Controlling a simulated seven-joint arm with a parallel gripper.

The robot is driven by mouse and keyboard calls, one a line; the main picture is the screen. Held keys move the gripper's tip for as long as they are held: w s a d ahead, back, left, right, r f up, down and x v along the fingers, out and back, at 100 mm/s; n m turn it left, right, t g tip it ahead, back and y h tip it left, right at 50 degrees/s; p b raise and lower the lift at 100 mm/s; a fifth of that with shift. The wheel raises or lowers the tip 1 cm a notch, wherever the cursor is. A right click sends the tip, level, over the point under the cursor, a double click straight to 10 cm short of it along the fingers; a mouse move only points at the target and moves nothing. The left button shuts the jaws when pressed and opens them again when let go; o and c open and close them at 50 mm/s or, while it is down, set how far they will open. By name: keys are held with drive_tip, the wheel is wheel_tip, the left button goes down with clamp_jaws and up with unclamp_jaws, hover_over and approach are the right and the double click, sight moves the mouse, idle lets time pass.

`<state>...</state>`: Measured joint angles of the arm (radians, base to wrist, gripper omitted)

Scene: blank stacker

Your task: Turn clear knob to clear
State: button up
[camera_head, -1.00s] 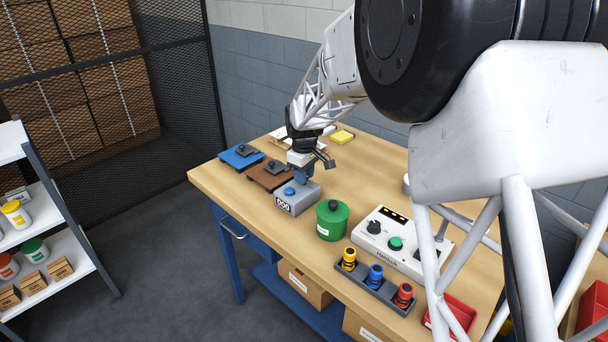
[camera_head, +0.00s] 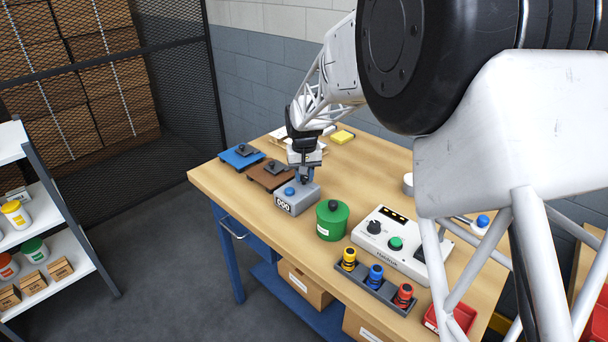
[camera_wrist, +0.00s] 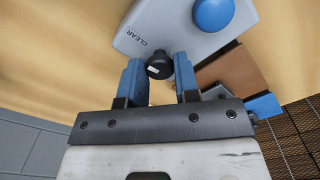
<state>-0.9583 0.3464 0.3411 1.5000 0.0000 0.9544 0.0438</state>
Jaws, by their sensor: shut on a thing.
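The grey counter box (camera_head: 297,203) stands on the bench with a 000 display on its front and a blue button (camera_head: 290,191) on top. The wrist view shows the box's end (camera_wrist: 178,22) marked CLEAR. The black clear knob (camera_wrist: 159,66) sticks out beside that word, between my two blue fingers. My gripper (camera_wrist: 158,70) is shut on the knob, one finger on each side. In the head view my gripper (camera_head: 306,177) is low at the box's back right side, and the knob is hidden there.
A brown stamp pad (camera_head: 268,178) and a blue one (camera_head: 241,157) lie left of the box. A green canister (camera_head: 332,222) stands close on its right. Farther right are a white control unit (camera_head: 388,245) and a rack of stampers (camera_head: 374,291).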

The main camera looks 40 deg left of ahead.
sight(304, 177)
idle(0.3)
drive_tip(key=o, duration=0.9)
drive_tip(key=shift+r, duration=0.1)
drive_tip(key=shift+r, duration=3.8)
